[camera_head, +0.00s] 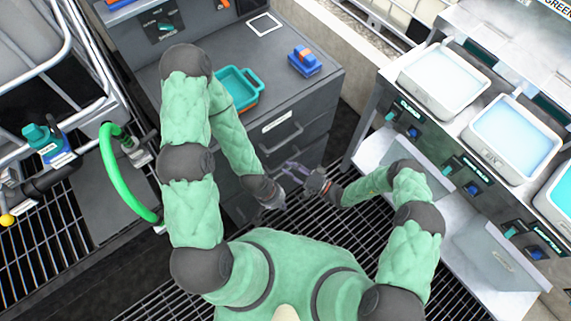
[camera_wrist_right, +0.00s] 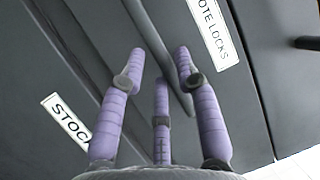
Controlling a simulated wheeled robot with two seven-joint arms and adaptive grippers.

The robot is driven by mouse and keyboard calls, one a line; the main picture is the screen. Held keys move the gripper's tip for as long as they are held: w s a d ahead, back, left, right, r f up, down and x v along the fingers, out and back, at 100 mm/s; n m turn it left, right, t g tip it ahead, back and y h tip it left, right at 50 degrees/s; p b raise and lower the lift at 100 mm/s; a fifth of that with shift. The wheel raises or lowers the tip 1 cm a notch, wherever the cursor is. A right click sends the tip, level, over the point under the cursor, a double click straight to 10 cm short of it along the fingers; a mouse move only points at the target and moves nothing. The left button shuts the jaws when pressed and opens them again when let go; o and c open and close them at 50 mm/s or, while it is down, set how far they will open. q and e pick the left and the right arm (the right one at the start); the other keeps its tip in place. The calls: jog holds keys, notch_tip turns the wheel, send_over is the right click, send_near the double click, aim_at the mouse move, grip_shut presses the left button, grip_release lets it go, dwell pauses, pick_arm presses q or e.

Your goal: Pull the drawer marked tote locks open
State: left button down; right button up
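The drawer marked tote locks (camera_wrist_right: 245,85) is a grey front with a white label (camera_wrist_right: 214,28) in the right wrist view. Its long bar handle (camera_wrist_right: 158,45) runs between the purple fingers of my right gripper (camera_wrist_right: 160,58). The fingers are spread, and I cannot tell whether they touch the bar. In the head view my right gripper (camera_head: 297,173) is at the front of the grey cabinet (camera_head: 322,85), partly hiding its lower drawers. The drawer looks flush with the cabinet. My left gripper (camera_head: 272,197) is low before the cabinet, its fingers too small to read.
A drawer label starting with STOCK (camera_wrist_right: 66,119) shows at the lower left of the wrist view. A teal tray (camera_head: 238,88) and a blue-orange item (camera_head: 304,62) lie on the cabinet top. White totes (camera_head: 445,80) stand at right. Grated floor (camera_head: 310,225) lies before the cabinet.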

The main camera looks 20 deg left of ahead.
jog(key=shift+x, duration=1.35)
grip_shut()
jog(key=shift+s+d, duration=0.1)
